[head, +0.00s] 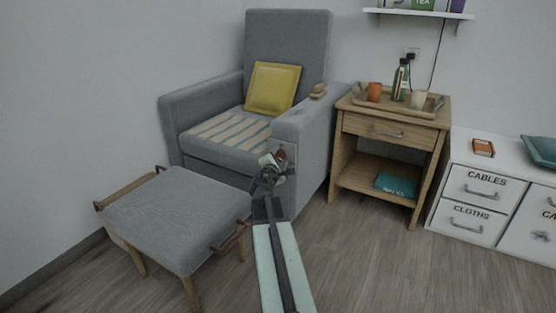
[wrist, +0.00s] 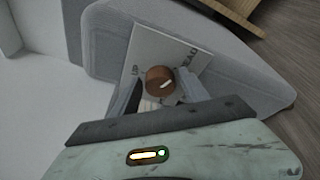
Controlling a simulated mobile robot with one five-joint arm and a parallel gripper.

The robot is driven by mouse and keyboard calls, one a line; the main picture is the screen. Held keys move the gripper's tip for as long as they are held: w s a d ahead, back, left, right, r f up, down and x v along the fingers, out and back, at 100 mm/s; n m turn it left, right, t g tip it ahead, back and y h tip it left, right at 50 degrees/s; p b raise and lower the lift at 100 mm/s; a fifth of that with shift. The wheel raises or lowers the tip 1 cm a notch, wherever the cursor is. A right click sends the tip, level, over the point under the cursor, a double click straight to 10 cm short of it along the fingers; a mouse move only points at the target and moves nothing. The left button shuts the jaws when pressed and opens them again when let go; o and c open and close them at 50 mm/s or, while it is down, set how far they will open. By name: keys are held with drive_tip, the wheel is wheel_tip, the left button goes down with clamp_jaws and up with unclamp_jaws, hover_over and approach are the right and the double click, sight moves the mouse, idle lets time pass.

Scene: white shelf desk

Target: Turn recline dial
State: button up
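The recline dial is a round brown wooden knob (wrist: 159,80) with a pale mark, on a light label plate (wrist: 150,47) on the grey armchair's (head: 288,38) side. The plate carries dark lettering, partly hidden by the knob and my gripper. In the head view the dial (head: 281,155) shows small, just beyond my gripper (head: 272,163). In the wrist view my gripper (wrist: 160,84) is open, one finger on each side of the knob. I cannot tell whether either finger touches it.
A grey footstool (head: 170,205) with wooden handles stands left of my arm. A wooden side table (head: 390,125) with a tray stands right of the armchair, and white drawers (head: 478,190) stand further right. Floor at the front right is clear.

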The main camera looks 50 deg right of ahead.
drive_tip(key=shift+o, duration=0.2)
drive_tip(key=shift+a, duration=0.1)
drive_tip(key=p+v, duration=0.1)
drive_tip(key=v, duration=0.6)
drive_tip(key=shift+a, duration=0.3)
